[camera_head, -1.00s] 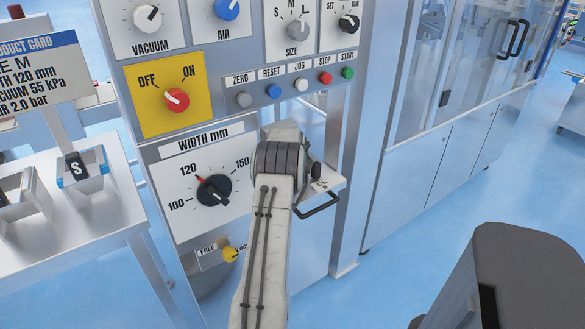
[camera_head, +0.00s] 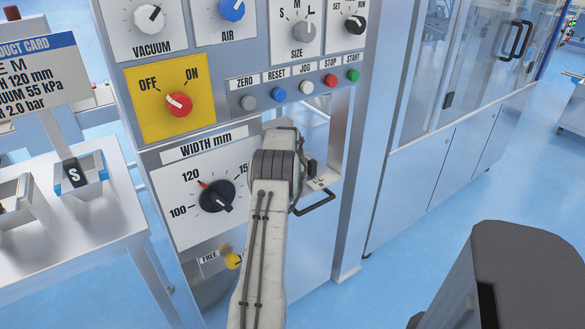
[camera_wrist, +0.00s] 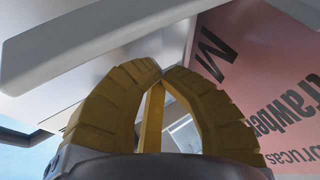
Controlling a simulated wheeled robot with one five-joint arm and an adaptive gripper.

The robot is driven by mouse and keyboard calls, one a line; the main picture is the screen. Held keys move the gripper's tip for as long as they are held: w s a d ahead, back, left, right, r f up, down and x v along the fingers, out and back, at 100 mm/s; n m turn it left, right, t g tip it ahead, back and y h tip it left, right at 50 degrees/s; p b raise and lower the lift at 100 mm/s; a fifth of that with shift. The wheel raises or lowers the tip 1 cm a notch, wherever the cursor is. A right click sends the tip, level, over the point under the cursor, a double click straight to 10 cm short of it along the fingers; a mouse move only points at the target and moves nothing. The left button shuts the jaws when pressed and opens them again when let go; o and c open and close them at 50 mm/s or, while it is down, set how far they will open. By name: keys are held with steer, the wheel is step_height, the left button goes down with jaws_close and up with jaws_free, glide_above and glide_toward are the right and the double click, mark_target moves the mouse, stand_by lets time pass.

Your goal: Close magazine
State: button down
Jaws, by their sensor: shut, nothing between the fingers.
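The magazine (camera_head: 322,186) shows in the head view as a light tray with a dark bar handle (camera_head: 316,205), standing out from the machine front to the right of the width dial. My arm covers its left part, so how far it stands open is hard to tell. My gripper's fingers are hidden behind my arm in the head view. In the wrist view my gripper (camera_wrist: 160,74) has its yellow ribbed fingers shut, tips together and empty. A pink printed surface (camera_wrist: 262,90) is close on the right; contact is not clear.
The width dial (camera_head: 216,196) and a yellow knob (camera_head: 233,261) are just left of my arm. A row of buttons, with the green start button (camera_head: 353,75), is above. A table (camera_head: 100,235) stands at the left.

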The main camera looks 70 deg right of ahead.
steer(key=shift+w+r, duration=0.1)
steer(key=shift+r, duration=0.25)
steer(key=shift+a+r, duration=0.3)
steer(key=shift+r, duration=0.25)
steer(key=shift+s+v, duration=0.15)
steer(key=shift+v, duration=1.3)
steer(key=shift+s+v, duration=0.15)
steer(key=shift+v, duration=1.3)
steer(key=shift+a+f, duration=0.15)
